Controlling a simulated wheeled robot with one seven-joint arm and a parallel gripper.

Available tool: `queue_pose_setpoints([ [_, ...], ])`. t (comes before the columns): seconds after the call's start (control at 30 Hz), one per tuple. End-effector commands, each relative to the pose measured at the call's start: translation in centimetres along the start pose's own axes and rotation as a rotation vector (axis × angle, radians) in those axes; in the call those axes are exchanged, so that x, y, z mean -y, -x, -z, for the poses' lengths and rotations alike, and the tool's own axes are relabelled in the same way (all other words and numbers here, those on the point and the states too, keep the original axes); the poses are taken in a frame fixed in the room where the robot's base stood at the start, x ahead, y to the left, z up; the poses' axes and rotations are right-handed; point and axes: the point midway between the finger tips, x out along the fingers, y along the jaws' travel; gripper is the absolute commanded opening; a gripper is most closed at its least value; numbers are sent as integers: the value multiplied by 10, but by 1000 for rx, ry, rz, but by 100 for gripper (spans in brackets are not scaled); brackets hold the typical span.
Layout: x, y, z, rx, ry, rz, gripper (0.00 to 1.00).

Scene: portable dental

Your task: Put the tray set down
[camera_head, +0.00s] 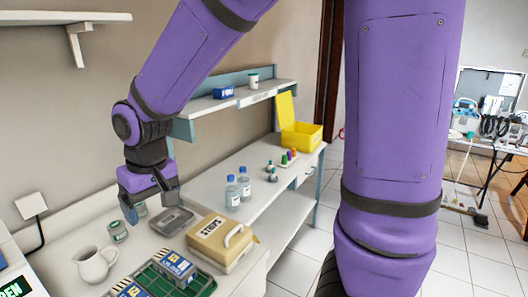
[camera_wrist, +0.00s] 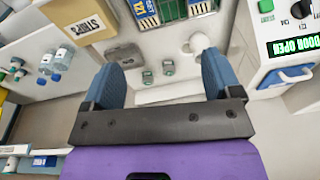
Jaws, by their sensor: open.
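A green tray (camera_head: 203,287) stands on the white counter at the bottom of the head view, with blue-and-grey labelled boxes (camera_head: 174,268) in it. These boxes also show at the top edge of the wrist view (camera_wrist: 168,10). A small grey tray (camera_head: 173,221) lies on the counter behind the tan STRIPS box. My gripper (camera_head: 150,203) hangs above the counter near the grey tray and a small jar. Its blue fingers are spread wide in the wrist view (camera_wrist: 158,78), with nothing held between them. The lower part of the green tray is cut off by the frame.
The STRIPS box (camera_head: 220,240), a white pitcher (camera_head: 94,264) and small jars (camera_head: 117,231) crowd the counter. Bottles (camera_head: 232,194) stand further back. A shelf (camera_head: 235,98) overhangs the counter.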

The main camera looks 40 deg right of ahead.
Motion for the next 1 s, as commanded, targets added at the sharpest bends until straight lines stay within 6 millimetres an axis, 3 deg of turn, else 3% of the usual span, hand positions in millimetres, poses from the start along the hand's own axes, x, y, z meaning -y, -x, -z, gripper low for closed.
queue_pose_setpoints([
  [0.03,-12,17,-6,-27,-16,2,84],
  [0.2,-46,62,-35,-96,-54,-2,84],
  [0.5,-90,123,-102,-219,-119,-34,84],
  [0.8,-110,151,-162,-311,-168,-83,84],
  [1.0,-112,154,-175,-327,-178,-95,84],
])
